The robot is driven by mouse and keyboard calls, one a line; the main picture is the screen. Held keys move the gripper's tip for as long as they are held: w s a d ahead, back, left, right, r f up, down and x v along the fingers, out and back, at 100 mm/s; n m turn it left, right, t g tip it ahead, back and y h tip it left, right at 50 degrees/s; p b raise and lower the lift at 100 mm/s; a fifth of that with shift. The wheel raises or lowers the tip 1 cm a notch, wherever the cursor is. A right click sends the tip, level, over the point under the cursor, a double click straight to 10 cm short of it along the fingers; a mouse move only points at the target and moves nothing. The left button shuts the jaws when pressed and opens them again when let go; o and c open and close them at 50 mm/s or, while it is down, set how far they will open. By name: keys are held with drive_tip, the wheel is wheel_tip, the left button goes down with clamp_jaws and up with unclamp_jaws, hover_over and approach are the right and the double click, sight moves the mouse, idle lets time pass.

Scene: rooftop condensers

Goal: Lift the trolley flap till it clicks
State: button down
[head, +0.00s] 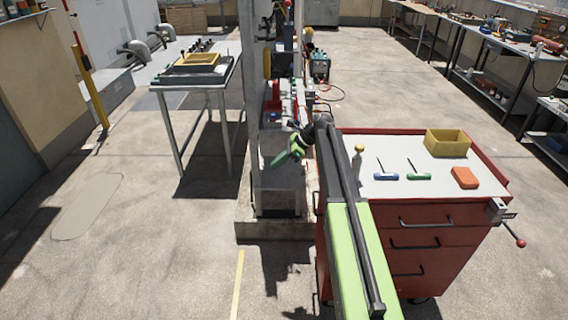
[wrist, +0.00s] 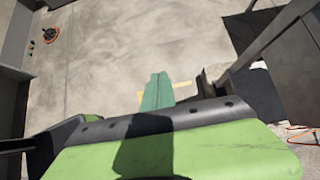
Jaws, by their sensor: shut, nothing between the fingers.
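The red trolley (head: 455,207) stands at the right in the head view, with a pale top and drawers with black handles on its front. I cannot make out a flap on it; its left side is partly hidden by my arm. My gripper (head: 279,160) is left of the trolley, in front of a grey post and cabinet, its teal fingers pointing down and left. In the wrist view my gripper (wrist: 157,91) shows its fingers closed together, with nothing between them, over the concrete floor.
On the trolley lie a yellow bin (head: 447,143), an orange block (head: 465,178), and blue (head: 386,176) and green (head: 418,176) T-handled tools. A grey cabinet (head: 282,187) stands left of it on a plinth. A table (head: 195,82) is farther left. The front left floor is clear.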

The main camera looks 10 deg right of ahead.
idle(0.7)
drive_tip(key=w+a+r+p, duration=0.1)
drive_tip(key=a+r+p, duration=0.3)
drive_tip(key=r+p, duration=0.4)
drive_tip(key=shift+a+r+p, duration=0.35)
drive_tip(key=shift+a, duration=0.05)
